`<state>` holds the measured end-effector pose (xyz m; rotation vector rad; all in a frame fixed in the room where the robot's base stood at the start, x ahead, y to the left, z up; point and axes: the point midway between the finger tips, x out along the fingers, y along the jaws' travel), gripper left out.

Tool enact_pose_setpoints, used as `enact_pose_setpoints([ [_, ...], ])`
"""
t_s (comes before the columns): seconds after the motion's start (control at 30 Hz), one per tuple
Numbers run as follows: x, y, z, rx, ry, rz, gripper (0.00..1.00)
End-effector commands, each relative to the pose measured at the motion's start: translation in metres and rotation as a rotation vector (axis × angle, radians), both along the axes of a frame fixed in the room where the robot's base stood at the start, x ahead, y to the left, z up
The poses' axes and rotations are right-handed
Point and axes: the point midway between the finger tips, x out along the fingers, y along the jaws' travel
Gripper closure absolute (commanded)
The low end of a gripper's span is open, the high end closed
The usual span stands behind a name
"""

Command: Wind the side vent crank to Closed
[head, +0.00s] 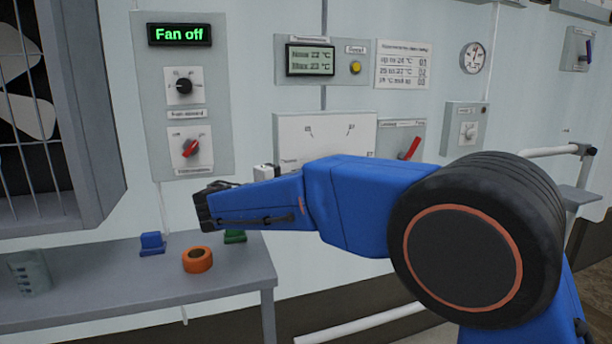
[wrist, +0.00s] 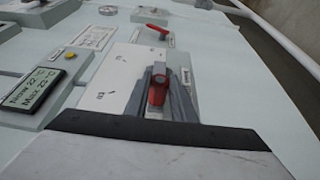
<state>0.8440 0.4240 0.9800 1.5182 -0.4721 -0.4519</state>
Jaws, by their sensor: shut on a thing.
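The crank's red handle (wrist: 157,92) shows in the wrist view, at the right part of a white dial plate (wrist: 108,85). My gripper (wrist: 161,74) has its two grey fingers on either side of this handle and is shut on it. In the head view the upper part of the same plate (head: 325,130) shows above my blue arm. It carries small marks too blurred to read. The handle and my fingertips are hidden behind my arm there, so the crank's setting cannot be told.
A red lever (head: 408,148) stands close to the right of the plate, with a grey knob box (head: 467,130) beyond it. A temperature display (head: 310,60) is above. Below left, a bench (head: 120,290) holds an orange ring (head: 197,260), a blue block (head: 152,243) and a clear beaker (head: 30,272).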

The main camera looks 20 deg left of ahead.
Motion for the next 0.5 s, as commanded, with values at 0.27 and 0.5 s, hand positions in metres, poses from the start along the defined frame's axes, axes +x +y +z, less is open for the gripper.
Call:
enact_pose_setpoints([
  [0.27, 0.001, -0.002, -0.021, -0.007, 0.014, -0.006, 1.0],
  [0.5, 0.002, -0.002, -0.025, -0.009, 0.016, -0.006, 1.0],
])
